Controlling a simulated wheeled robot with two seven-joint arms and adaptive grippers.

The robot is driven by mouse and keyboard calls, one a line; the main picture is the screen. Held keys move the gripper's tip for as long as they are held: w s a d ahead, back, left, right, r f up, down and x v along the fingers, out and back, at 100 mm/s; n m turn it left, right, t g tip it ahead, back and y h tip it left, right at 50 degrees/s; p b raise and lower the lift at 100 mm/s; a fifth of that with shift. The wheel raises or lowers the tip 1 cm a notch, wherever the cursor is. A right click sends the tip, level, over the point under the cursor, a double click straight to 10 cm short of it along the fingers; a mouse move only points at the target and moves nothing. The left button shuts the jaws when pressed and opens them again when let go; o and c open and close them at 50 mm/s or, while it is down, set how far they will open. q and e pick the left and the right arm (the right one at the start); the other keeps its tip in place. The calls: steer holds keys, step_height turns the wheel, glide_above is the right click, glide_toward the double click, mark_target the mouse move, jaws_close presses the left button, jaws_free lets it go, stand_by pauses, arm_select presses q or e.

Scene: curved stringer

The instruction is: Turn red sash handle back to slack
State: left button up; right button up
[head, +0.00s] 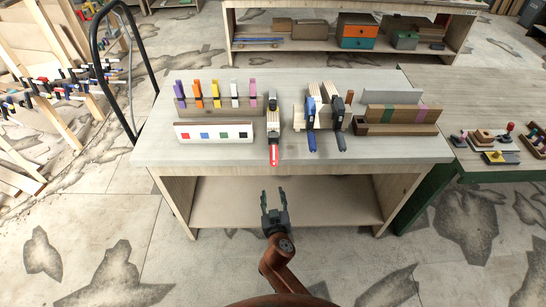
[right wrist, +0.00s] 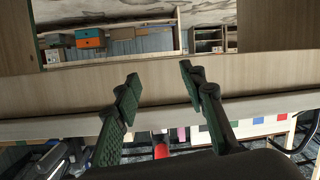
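In the right wrist view the red handle (right wrist: 161,151) shows small, low between the fingers and farther off. My right gripper (head: 274,203) is in front of the bench, nearer to me than the handle and apart from it. Its two green-padded fingers (right wrist: 157,88) are spread with nothing between them. How far the handle is turned cannot be told. My left gripper is not in view.
The workbench front edge (head: 220,169) lies between the gripper and the bench top.

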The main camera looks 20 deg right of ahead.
steer(key=m+t+h, duration=0.1)
steer(key=m+t, duration=0.1)
glide_toward(274, 156)
steer(key=w+f, duration=0.4)
steer(key=f, duration=0.2)
steer(key=r, duration=0.2)
steer(key=r+t+h, duration=0.1)
steer(key=shift+s+d+r+m, duration=0.25)
steer(key=shift+r+m, duration=0.1)
steer(key=shift+m, duration=0.05)
steer(key=shift+w+d+r, duration=0.1)
steer(key=shift+w+r, duration=0.1)
steer(key=shift+w, duration=0.1)
steer(key=x, duration=0.5)
steer(key=shift+w+f, duration=0.1)
steer(key=shift+w, duration=0.05)
steer(key=shift+x, duration=0.8)
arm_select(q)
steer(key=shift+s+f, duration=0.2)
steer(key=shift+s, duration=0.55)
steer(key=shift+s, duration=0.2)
arm_select(e)
steer(key=shift+f, duration=0.1)
jaws_close()
